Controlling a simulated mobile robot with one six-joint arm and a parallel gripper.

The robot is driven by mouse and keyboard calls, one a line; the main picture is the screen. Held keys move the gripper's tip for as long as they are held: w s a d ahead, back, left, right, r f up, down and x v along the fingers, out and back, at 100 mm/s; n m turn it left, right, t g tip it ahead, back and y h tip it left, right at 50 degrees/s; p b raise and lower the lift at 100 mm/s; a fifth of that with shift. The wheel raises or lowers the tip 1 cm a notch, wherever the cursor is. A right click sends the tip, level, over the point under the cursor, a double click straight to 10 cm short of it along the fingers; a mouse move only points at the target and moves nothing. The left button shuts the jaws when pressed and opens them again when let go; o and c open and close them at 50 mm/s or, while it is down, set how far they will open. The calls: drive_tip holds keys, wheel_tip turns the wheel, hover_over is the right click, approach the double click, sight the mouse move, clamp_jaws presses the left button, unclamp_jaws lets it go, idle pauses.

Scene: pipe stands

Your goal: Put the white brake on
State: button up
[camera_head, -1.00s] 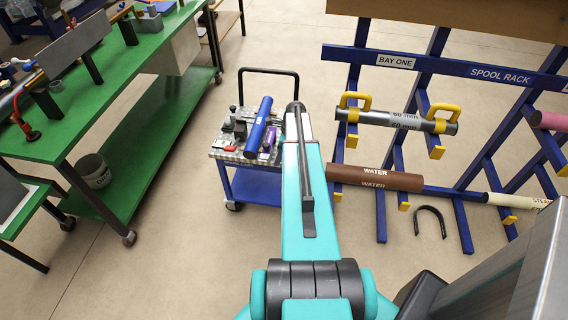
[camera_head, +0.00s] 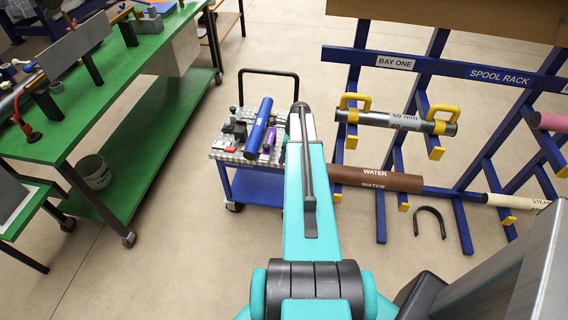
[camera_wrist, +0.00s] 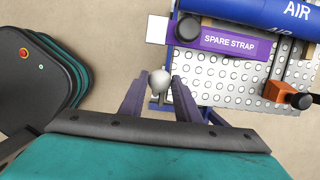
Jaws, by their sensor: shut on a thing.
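The white brake (camera_wrist: 158,80) shows as a rounded white knob beside the near edge of the trolley, in the wrist view. My gripper (camera_wrist: 162,90) has its two dark purple fingers on either side of the knob and is shut on it. A second pale rounded shape between the fingers is partly covered by the right one, and I cannot tell if it belongs to the brake. The blue trolley (camera_head: 262,188) stands ahead of my arm in the head view. My arm hides the gripper and the brake there.
A green workbench (camera_head: 60,135) stands left, the blue spool rack (camera_head: 440,62) right.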

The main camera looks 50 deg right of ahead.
drive_tip(key=shift+s+d+r+p, duration=0.2)
drive_tip(key=shift+s+d+r, duration=0.25)
drive_tip(key=shift+s, duration=0.3)
drive_tip(key=shift+s+d+r+p, duration=0.15)
drive_tip(key=shift+s+d+r, duration=0.05)
drive_tip(key=shift+s+d, duration=0.45)
drive_tip(key=shift+a, duration=0.1)
drive_tip(key=shift+s+d, duration=0.45)
drive_tip(key=shift+s, duration=0.3)
drive_tip(key=shift+s+d, duration=0.45)
drive_tip(key=shift+s, duration=0.35)
drive_tip(key=shift+s+d, duration=0.45)
drive_tip(key=shift+s, duration=0.3)
